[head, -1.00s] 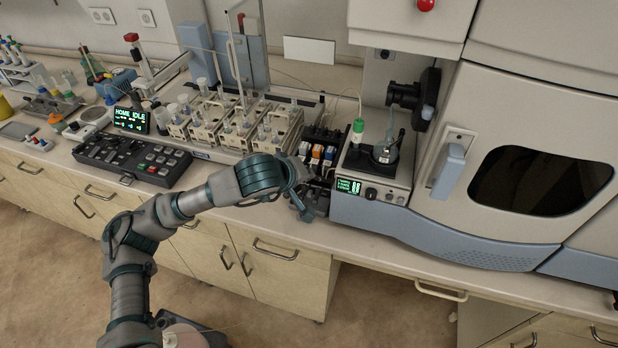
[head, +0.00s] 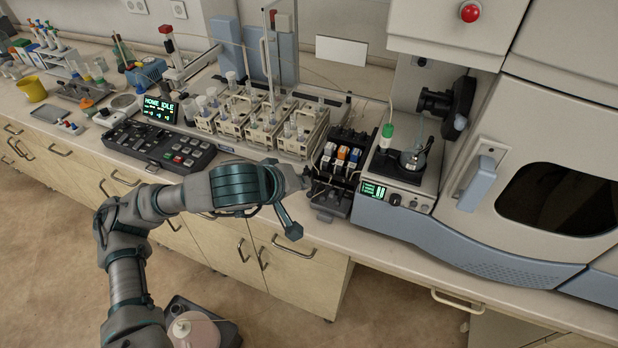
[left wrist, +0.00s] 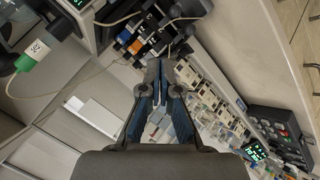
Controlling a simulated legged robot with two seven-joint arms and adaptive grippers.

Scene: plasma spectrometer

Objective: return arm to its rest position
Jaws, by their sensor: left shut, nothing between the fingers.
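My left arm comes in from the lower left of the head view. The fingers are together and hold nothing. In the left wrist view the gripper (left wrist: 168,66) also shows its fingers meeting at the tips, with the coloured blocks (left wrist: 130,38) beyond. My right gripper is not in view.
The autosampler with vial racks (head: 265,125) and a black keypad (head: 157,146) stand behind and left of the arm. A small unit with a green-capped tube (head: 387,132) and the large spectrometer (head: 560,190) stand right.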

